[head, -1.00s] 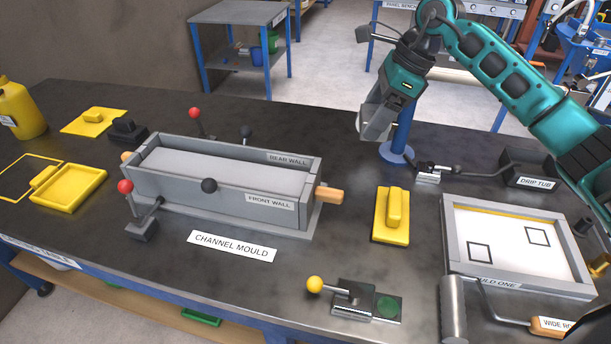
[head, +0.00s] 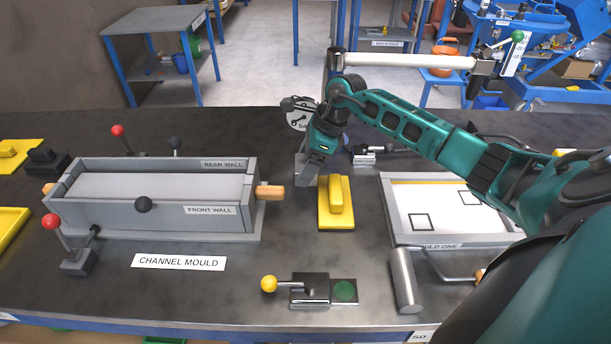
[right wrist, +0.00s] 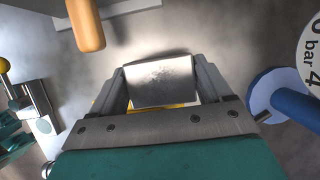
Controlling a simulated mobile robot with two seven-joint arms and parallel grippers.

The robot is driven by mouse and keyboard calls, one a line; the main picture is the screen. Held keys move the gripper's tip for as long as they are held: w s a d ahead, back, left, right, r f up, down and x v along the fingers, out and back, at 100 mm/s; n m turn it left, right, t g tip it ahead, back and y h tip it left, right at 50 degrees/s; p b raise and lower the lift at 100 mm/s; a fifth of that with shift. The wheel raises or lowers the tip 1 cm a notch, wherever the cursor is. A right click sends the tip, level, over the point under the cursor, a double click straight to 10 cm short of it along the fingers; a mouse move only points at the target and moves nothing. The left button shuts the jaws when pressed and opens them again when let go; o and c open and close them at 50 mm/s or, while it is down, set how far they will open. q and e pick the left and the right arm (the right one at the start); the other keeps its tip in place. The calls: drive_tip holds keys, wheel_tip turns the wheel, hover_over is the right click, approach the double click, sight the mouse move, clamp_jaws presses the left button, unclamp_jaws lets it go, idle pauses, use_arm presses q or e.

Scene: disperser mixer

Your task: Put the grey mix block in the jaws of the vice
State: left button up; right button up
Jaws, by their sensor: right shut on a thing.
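My right gripper (head: 306,172) is shut on a grey block, low over the bench just left of and behind a yellow float. In the right wrist view the block (right wrist: 163,82) is a smooth grey piece between the two fingers (right wrist: 160,88). In the head view the block and fingertips blend together, so I cannot tell whether it touches the bench. I cannot pick out the vice in either view. My left gripper is not in view.
The channel mould (head: 150,222) stands left of the gripper, its orange handle (head: 270,192) pointing towards it. The yellow float (head: 337,210) is close by. A framed white panel (head: 440,240) lies to the right. A yellow-knobbed clamp (head: 310,292) sits in front.

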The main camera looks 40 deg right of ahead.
drive_tip(key=shift+f, duration=2)
drive_tip(key=shift+f+b, duration=0.25)
drive_tip(key=shift+b, duration=0.05)
drive_tip(key=o, duration=1.3)
drive_tip(key=shift+c, duration=0.2)
drive_tip(key=shift+r, duration=0.15)
